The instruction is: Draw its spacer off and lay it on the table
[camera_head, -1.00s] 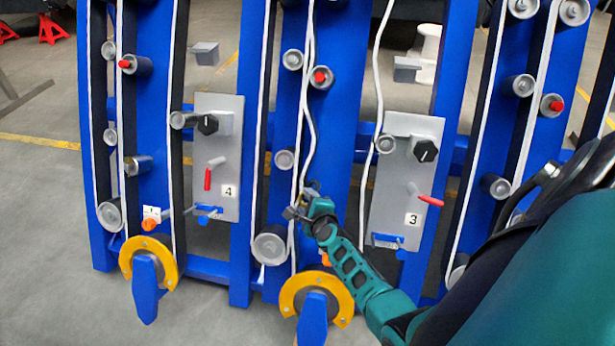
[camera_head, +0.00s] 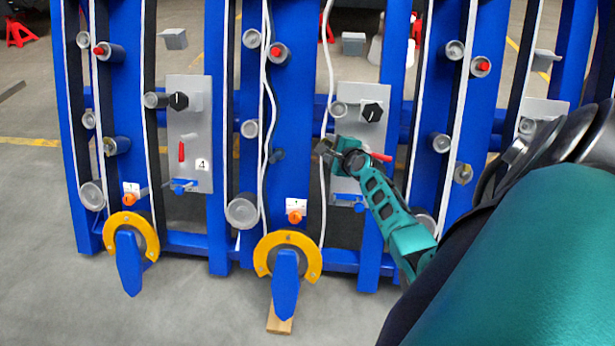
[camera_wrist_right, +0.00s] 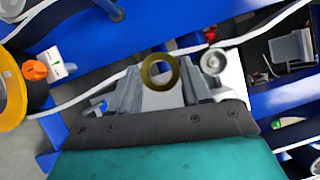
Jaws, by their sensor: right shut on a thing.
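The spacer is an olive-brass ring (camera_wrist_right: 160,72) at the fingertips of my right gripper in the right wrist view, with its round hole facing the camera. My right gripper (camera_head: 328,148) is shut on it, in front of the grey control panel on the right (camera_head: 358,125) in the head view. The ring itself is too small to make out clearly in the head view. A short dark peg (camera_head: 277,155) stands bare on the blue upright left of the gripper. My left gripper is not in view. No table shows.
Blue uprights with white belts and grey rollers (camera_head: 242,211) fill the space ahead. An orange knob (camera_head: 295,216) and yellow half-rings (camera_head: 287,258) sit low in front. A grey panel marked 4 (camera_head: 190,140) stands left. Clear floor (camera_head: 60,290) lies at lower left.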

